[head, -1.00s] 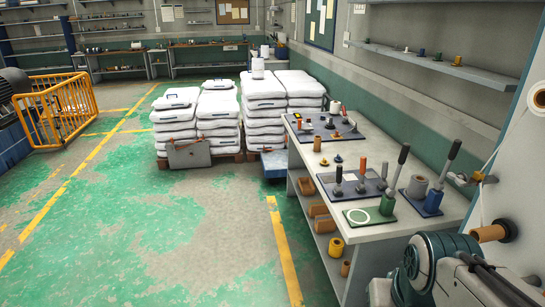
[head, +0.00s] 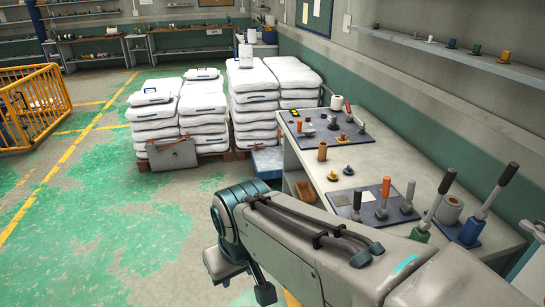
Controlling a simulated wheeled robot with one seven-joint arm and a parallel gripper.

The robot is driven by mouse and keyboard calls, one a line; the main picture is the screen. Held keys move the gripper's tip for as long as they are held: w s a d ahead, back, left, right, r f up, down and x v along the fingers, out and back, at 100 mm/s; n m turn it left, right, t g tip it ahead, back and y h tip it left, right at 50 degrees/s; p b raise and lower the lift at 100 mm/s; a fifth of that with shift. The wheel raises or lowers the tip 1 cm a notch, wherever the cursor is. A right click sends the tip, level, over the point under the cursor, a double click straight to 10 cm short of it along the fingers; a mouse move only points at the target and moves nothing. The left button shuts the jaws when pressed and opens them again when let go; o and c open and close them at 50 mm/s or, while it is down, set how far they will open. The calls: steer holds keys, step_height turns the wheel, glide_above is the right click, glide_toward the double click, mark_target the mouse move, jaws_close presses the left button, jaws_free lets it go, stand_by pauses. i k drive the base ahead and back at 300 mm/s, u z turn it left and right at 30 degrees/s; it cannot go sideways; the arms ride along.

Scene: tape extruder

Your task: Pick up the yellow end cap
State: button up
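A small yellow cap-shaped piece (head: 506,56) stands upright on the wall shelf at the upper right, at the right end of a spaced row of small coloured pieces. I cannot tell from this view which is the end cap. My arm reaches across the lower middle, in front of the bench and well apart from both. My gripper cannot be made out; the arm's far end is hidden or out of frame.
The workbench (head: 372,158) carries a dark board (head: 375,212) with upright tools, an orange-brown cylinder (head: 322,152) and long-handled levers (head: 490,205). The wall shelf (head: 440,50) runs above it. Stacked white sacks (head: 258,100) stand behind. The green floor at left is clear.

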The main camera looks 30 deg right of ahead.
mark_target(333, 175)
steer(key=z, duration=0.25)
steer(key=i, duration=1.45)
steer(key=z, duration=1.45)
steer(key=i, duration=0.65)
steer(key=z, duration=0.75)
